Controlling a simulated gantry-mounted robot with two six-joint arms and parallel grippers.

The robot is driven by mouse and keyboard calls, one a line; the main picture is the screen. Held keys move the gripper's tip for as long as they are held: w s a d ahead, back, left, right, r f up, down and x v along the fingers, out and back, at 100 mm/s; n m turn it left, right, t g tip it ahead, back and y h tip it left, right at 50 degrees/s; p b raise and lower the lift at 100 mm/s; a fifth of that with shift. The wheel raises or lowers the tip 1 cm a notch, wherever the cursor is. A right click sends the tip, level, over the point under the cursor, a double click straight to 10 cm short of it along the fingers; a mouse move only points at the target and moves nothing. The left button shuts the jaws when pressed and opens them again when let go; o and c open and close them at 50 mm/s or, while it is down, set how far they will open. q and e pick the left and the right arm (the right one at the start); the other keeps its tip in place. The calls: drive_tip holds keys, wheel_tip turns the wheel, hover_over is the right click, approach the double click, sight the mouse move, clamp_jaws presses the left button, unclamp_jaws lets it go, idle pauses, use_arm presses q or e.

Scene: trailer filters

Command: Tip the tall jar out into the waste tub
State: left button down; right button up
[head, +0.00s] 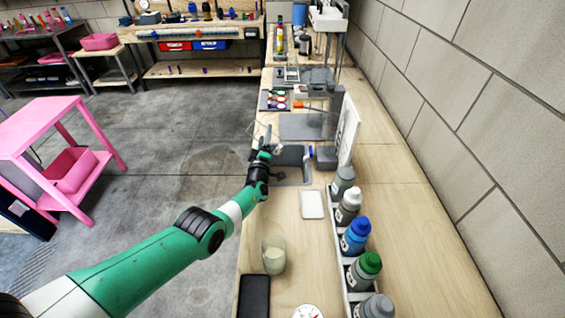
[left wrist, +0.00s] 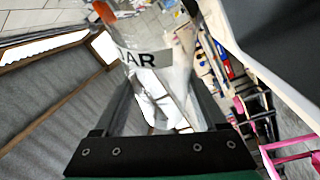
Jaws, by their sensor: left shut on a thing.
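My left gripper (head: 264,150) is over the bench's left edge, shut on a clear jar. In the left wrist view the jar (left wrist: 150,62) stands between the fingers and bears a label ending in "AR". In the head view the jar is small and mostly hidden by the gripper, so I cannot tell its tilt or contents for sure. A dark grey open tub or basin (head: 296,178) sits in the bench just right of the gripper; I see no label on it. My right gripper is out of view.
Bottles with coloured caps (head: 355,236) stand in a rack along the right. A cup with pale contents (head: 273,256), a white pad (head: 312,204) and a black slab (head: 254,296) lie nearer. Open floor lies left.

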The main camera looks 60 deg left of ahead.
use_arm(q)
drive_tip(key=shift+w+d+r+m+p, duration=0.15)
drive_tip(key=shift+d+r+m+p, duration=0.15)
drive_tip(key=shift+r+m, duration=0.35)
drive_tip(key=shift+w+d+r+m+t+b, duration=0.35)
drive_tip(key=shift+m+t, duration=0.25)
drive_tip(key=shift+m, duration=0.25)
idle(1.1)
drive_tip(key=shift+s+d, duration=0.1)
